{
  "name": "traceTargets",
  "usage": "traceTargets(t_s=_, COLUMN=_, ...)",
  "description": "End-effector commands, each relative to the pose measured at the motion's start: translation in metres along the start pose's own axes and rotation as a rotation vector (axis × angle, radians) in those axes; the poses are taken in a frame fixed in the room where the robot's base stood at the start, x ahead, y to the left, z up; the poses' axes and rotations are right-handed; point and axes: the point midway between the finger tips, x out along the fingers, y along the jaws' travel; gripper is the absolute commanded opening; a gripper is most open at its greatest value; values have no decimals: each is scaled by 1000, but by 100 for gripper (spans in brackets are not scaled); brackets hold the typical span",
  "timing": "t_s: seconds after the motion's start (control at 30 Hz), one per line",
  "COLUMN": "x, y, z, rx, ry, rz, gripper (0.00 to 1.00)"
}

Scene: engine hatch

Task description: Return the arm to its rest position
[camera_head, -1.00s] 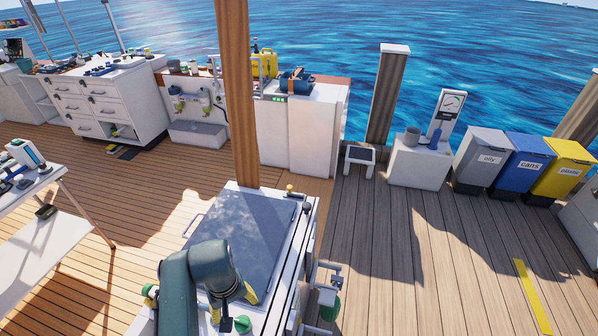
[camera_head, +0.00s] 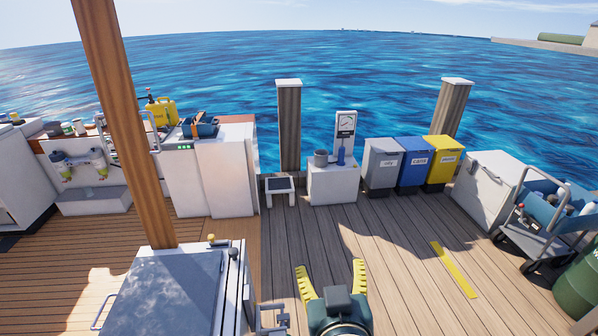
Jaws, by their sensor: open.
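My gripper (camera_head: 331,282) shows at the bottom middle of the head view. Its two yellow fingers are spread apart, with nothing between them. It is over the grey deck planks, to the right of the engine hatch box. The hatch box has a flat grey lid (camera_head: 165,295) that lies closed on its white top. A handle is at the lid's left edge, and small yellow and dark knobs (camera_head: 233,253) are at its far right corner. Most of my arm is below the frame.
A wooden post (camera_head: 125,130) rises behind the hatch. White cabinets (camera_head: 212,170), a gauge stand (camera_head: 333,180) and grey, blue and yellow bins (camera_head: 411,163) line the deck edge. A loaded cart (camera_head: 545,215) and a green drum (camera_head: 580,285) are at right. The middle deck is clear.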

Motion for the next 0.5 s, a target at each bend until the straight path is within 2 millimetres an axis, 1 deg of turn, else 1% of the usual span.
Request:
traceTargets(t_s=0.03, x=-26, y=12, z=-25, rx=19, ry=112, rz=30, gripper=77)
traceTargets(t_s=0.07, x=-40, y=18, z=-39, rx=28, ry=175, rz=44, gripper=77)
traceTargets(t_s=0.1, x=-60, y=22, z=-58, rx=40, ry=258, rz=58, gripper=77)
traceTargets(t_s=0.17, x=-90, y=26, z=-82, rx=55, ry=375, rz=70, gripper=77)
traceTargets(t_s=0.2, x=-110, y=27, z=-98, rx=65, ry=451, rz=76, gripper=77)
traceTargets(t_s=0.27, x=-140, y=30, z=-119, rx=82, ry=560, rz=83, gripper=77)
traceTargets(t_s=0.3, x=-159, y=32, z=-132, rx=96, ry=637, rz=85, gripper=77)
traceTargets(t_s=0.33, x=-165, y=33, z=-142, rx=129, ry=695, rz=78, gripper=77)
traceTargets(t_s=0.37, x=-170, y=36, z=-166, rx=126, ry=680, rz=78, gripper=77)
traceTargets(t_s=0.4, x=-174, y=38, z=-181, rx=125, ry=674, rz=78, gripper=77)
traceTargets(t_s=0.47, x=-180, y=41, z=-200, rx=126, ry=673, rz=77, gripper=77)
traceTargets(t_s=0.5, x=-184, y=42, z=-213, rx=127, ry=672, rz=77, gripper=77)
